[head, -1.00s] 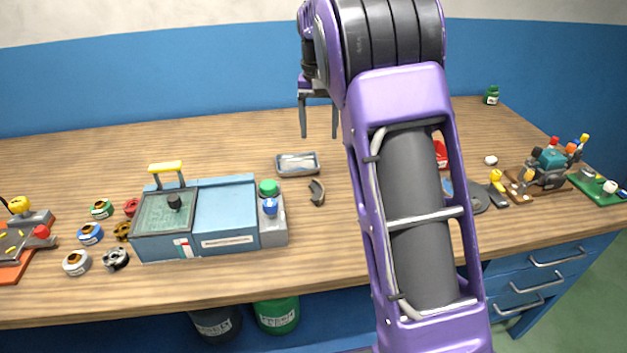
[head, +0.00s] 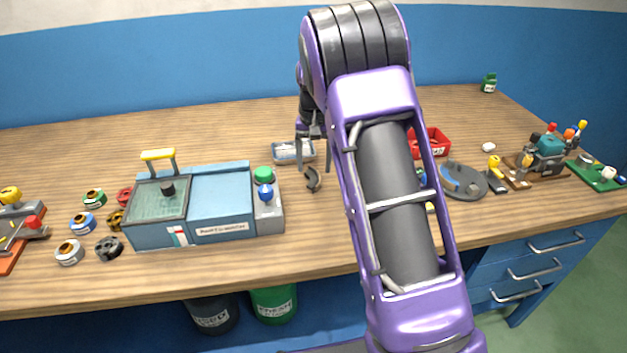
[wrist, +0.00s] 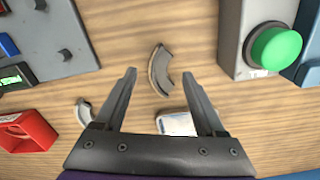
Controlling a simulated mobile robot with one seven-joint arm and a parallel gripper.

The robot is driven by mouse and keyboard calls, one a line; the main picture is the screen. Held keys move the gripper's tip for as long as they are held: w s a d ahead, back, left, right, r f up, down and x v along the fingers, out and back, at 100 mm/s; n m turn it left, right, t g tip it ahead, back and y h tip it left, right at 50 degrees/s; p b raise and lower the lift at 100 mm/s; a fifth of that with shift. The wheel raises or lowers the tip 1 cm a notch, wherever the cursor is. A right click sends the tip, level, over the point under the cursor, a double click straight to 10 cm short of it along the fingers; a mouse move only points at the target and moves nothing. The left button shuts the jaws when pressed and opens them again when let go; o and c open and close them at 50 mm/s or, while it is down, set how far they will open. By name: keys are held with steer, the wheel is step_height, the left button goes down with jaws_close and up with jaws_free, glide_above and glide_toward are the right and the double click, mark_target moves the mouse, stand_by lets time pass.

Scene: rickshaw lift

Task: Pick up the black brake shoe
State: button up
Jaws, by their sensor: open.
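The black brake shoe (head: 312,180) is a small dark curved piece lying on the wooden bench, right of the blue machine with the green button. In the wrist view the brake shoe (wrist: 160,72) lies flat, just beyond the fingertips and between their lines. My gripper (head: 313,169) is open and empty above the bench near the shoe. In the wrist view its two fingers (wrist: 160,74) are spread wide, with the shoe apart from both. A lighter curved piece (wrist: 84,112) lies outside the left finger in the wrist view.
A metal tray (head: 292,154) lies just behind the shoe. The blue machine (head: 222,205) with its green button (wrist: 273,47) stands close beside it. A red bin (head: 434,142) and a grey device (wrist: 55,40) are on the other side. Bare wood lies in front of the shoe.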

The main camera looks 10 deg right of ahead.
mark_target(315, 178)
steer(key=f, duration=0.4)
steer(key=shift+w+d+f, duration=0.2)
steer(key=shift+w+f, duration=0.1)
jaws_close()
